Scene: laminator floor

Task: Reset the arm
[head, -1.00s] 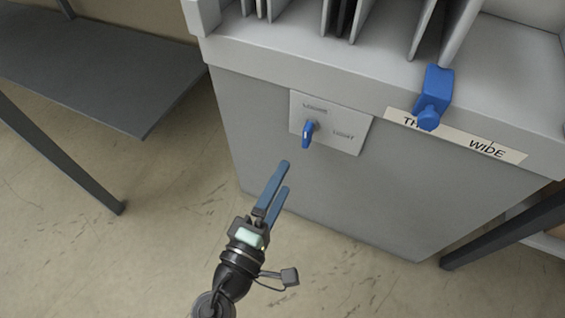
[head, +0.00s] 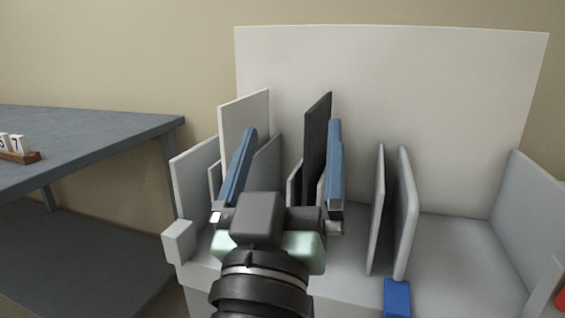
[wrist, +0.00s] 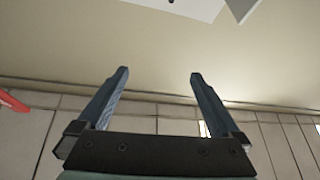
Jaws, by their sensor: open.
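My gripper (head: 290,150) has two blue fingers spread wide apart with nothing between them. In the head view it is raised in front of the grey machine (head: 450,240), overlapping the upright plates in the picture. In the wrist view the open fingers (wrist: 157,75) point toward a plain beige wall (wrist: 160,50), with no object between them. The knob panel on the machine's front is out of view now.
A white plate (head: 243,115) and a dark plate (head: 318,130) stand upright in the machine, beside grey dividers (head: 403,215). A blue block (head: 397,298) and a red part (head: 561,299) are at the front. A grey table (head: 90,145) holding a wooden number stand (head: 22,157) is left.

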